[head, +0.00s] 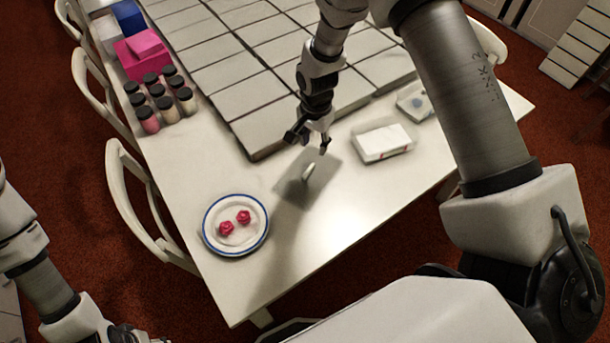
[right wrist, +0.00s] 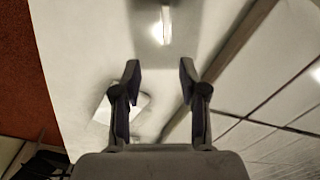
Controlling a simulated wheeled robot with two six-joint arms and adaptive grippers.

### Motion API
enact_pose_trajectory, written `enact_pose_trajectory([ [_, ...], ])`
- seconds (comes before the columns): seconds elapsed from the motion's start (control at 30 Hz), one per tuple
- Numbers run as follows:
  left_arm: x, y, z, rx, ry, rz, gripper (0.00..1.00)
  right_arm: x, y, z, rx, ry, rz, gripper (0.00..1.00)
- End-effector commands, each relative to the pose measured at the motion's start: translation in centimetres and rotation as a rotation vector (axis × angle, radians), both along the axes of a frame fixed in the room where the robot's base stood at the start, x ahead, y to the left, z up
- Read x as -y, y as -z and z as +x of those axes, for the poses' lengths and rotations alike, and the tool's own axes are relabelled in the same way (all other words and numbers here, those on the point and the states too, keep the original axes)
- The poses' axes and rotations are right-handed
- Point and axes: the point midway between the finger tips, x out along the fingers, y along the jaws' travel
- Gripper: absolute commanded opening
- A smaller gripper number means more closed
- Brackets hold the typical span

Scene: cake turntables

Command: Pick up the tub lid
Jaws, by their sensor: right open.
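A small white piece, which looks like the tub lid (head: 308,172), stands edge-up on a darker grey patch of the white table. It also shows as a bright upright strip at the top of the right wrist view (right wrist: 166,25). My right gripper (head: 308,143) is open and empty, a little behind the lid and above the table in the head view. In the right wrist view its two fingers (right wrist: 160,78) are spread, with the lid ahead of the gap between them. My left arm shows at the lower left of the head view, but its fingers do not.
A blue-rimmed plate (head: 250,244) with two red-pink pieces stands front left. A white box (head: 380,140) and a small tray (head: 413,103) lie to the right. Large grey panels (head: 225,95) cover the back. Several dark-capped bottles (head: 148,120) and a pink box (head: 146,52) stand left.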

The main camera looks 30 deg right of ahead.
Motion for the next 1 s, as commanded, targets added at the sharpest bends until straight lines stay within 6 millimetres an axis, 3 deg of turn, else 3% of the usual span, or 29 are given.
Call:
enact_pose_trajectory([
  [0.03,0.0,1.7,0.0,0.000,0.000,0.000,0.59,0.0,1.7,0.0,0.000,0.000,0.000,0.43],
  [0.2,0.0,3.4,0.0,0.001,0.000,0.000,0.59,0.0,3.4,0.0,0.000,0.000,0.000,0.43],
  [0.47,0.0,2.4,0.0,0.001,0.000,0.000,0.59,0.0,5.8,0.0,-0.002,0.000,0.000,0.43],
  [0.73,0.0,0.8,0.0,0.001,0.000,0.000,0.59,-0.2,10.2,0.5,-0.001,-0.001,0.000,0.43],
  [0.97,0.0,0.8,0.0,0.001,0.000,0.000,0.59,-0.2,11.0,0.5,0.001,-0.001,0.001,0.43],
  [1.0,0.0,0.9,0.0,0.001,0.000,0.000,0.59,-0.2,11.0,0.5,0.001,-0.001,0.001,0.39],
])
